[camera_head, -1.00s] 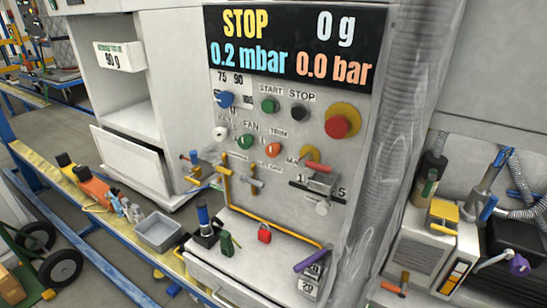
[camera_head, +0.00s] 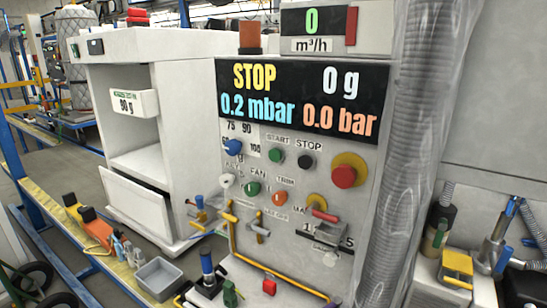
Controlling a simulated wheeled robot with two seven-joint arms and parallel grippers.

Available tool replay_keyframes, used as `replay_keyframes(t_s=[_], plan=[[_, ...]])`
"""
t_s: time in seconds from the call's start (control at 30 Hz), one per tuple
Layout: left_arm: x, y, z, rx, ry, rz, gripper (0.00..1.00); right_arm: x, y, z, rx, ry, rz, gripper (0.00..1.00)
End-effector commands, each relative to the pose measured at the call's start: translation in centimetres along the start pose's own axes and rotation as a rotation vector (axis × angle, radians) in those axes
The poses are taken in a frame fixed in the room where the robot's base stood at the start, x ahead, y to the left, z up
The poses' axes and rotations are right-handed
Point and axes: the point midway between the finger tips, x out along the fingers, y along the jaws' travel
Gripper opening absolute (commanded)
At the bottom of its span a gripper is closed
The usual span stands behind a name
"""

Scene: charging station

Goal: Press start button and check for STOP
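The green START button (camera_head: 276,155) sits on the grey control panel, under its START label. The black STOP button (camera_head: 305,161) is just to its right. The display (camera_head: 303,98) above reads STOP in yellow, 0 g, 0.2 mbar and 0.0 bar. A large red mushroom button (camera_head: 344,176) on a yellow base is at the right of the panel. Neither of my grippers shows in the head view, and nothing covers the START button.
A blue knob (camera_head: 233,147), a green button (camera_head: 252,188) and an orange one (camera_head: 280,198) are near START. Yellow-handled valves (camera_head: 257,228) stick out below. A ribbed hose (camera_head: 405,150) runs down the right side. A grey bin (camera_head: 158,277) stands at lower left.

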Motion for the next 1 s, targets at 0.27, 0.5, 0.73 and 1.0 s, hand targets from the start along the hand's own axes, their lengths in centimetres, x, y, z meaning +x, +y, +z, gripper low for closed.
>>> replay_keyframes(t_s=[0.27, 0.5, 0.73, 1.0], plan=[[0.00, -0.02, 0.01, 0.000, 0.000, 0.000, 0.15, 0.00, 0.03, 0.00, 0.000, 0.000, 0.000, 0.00], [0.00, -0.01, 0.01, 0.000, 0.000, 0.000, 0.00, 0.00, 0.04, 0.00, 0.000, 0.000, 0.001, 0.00], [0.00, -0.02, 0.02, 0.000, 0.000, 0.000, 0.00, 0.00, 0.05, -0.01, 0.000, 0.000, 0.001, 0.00], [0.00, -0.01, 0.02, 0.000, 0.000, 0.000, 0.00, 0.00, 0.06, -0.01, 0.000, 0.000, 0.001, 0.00]])
